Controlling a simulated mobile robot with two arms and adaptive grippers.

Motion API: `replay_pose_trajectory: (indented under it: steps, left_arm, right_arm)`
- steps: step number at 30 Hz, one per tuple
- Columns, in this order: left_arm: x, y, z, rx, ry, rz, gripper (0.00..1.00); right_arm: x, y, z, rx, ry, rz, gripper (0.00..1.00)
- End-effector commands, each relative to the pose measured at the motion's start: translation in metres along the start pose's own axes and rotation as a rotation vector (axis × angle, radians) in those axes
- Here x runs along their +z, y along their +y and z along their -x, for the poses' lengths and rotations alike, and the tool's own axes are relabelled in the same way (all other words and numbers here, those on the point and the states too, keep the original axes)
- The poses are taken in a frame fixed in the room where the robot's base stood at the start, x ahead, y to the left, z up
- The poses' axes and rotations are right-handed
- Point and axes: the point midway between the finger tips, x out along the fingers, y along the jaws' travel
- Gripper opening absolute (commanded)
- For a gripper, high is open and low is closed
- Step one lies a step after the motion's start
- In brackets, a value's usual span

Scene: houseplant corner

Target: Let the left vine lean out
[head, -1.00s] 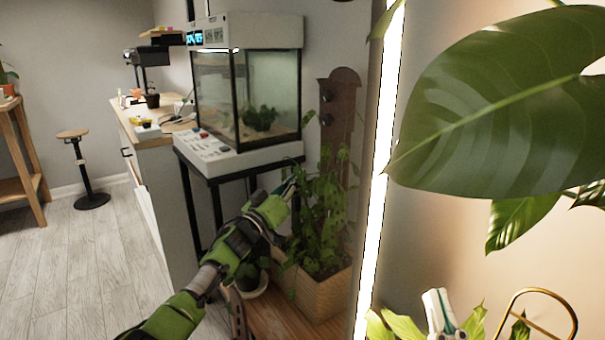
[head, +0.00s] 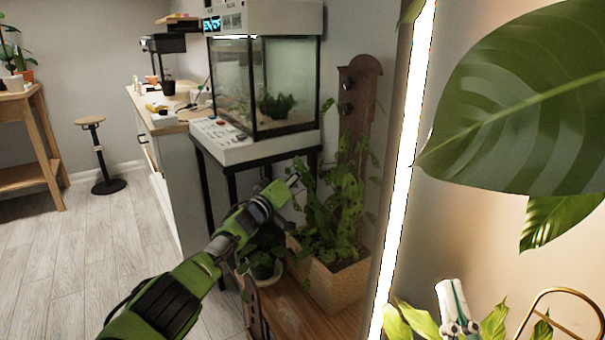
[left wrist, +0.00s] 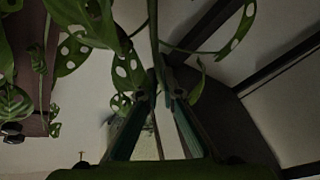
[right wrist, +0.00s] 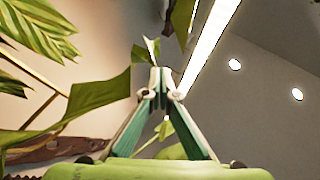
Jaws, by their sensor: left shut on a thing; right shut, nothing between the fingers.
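The potted vine (head: 345,215) with holed leaves climbs a brown post (head: 358,105) in a woven-look planter (head: 335,285). My left gripper (head: 294,181) is at the left edge of its foliage. In the left wrist view, the fingers (left wrist: 160,95) are shut on a thin vine stem (left wrist: 153,35) that runs upward from the tips, with leaves around it. The post shows at the left there. My right gripper (head: 452,292) is shut and empty at the lower right, among light green leaves. Its fingertips (right wrist: 160,80) meet in the right wrist view, with leaves close behind.
A glass terrarium (head: 265,85) on a black stand is just behind my left arm. A small potted plant (head: 262,262) stands left of the planter. A bright light strip (head: 408,170) and a large leaf (head: 530,105) fill the right side.

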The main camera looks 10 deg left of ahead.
Motion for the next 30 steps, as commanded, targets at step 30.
replay_pose_trajectory:
  steps: [30]
  left_arm:
    - [0.002, -0.008, -0.001, -0.016, -0.009, 0.032, 0.23]
  right_arm:
    - [-0.026, -0.003, 0.002, -0.005, 0.122, -0.005, 0.0]
